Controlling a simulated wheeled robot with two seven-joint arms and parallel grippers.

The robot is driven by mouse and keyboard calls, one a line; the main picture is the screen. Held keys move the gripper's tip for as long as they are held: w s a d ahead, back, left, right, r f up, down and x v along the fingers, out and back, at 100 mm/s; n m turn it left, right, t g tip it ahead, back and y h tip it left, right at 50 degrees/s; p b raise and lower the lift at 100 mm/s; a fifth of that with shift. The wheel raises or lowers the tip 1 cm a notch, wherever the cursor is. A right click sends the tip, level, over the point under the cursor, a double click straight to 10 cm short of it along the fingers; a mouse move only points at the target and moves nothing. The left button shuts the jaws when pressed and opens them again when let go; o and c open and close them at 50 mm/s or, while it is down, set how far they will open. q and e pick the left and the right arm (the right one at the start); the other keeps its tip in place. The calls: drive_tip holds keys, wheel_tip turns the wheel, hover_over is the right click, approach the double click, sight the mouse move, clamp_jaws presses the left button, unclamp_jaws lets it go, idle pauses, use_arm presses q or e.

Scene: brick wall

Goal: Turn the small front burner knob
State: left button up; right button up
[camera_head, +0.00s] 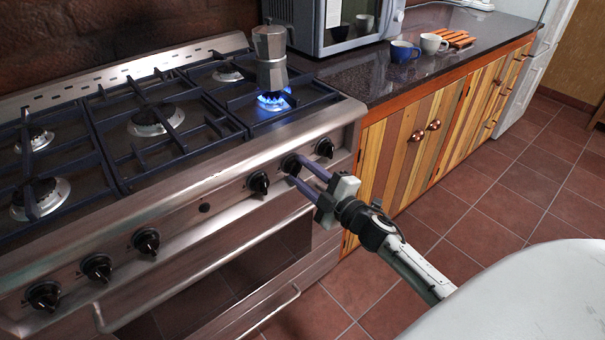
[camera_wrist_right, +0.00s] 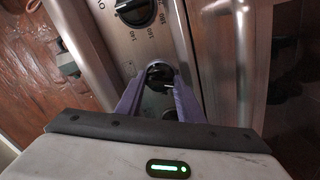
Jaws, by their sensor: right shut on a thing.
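The stove's front panel (camera_head: 213,195) carries a row of black knobs. My right gripper (camera_head: 296,171) reaches the panel from the right, its two purple fingers shut on the second knob from the right (camera_head: 290,163). In the right wrist view this knob (camera_wrist_right: 160,73) sits between the fingertips of my right gripper (camera_wrist_right: 160,82), partly hidden. A blue flame (camera_head: 273,101) burns under a moka pot (camera_head: 270,58) on the right-hand burner. My left gripper is not in view.
Other knobs flank the held one: one at the right end (camera_head: 325,148) and one to the left (camera_head: 258,183). The oven handle (camera_head: 200,318) runs below. A microwave (camera_head: 345,25), blue cup (camera_head: 404,52) and white cup (camera_head: 432,43) stand on the counter.

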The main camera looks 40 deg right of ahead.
drive_tip(key=shift+n, duration=1)
drive_tip(key=o, duration=1.1)
drive_tip(key=shift+s, duration=0.1)
drive_tip(key=shift+c, duration=0.2)
drive_tip(key=shift+a+f, duration=0.1)
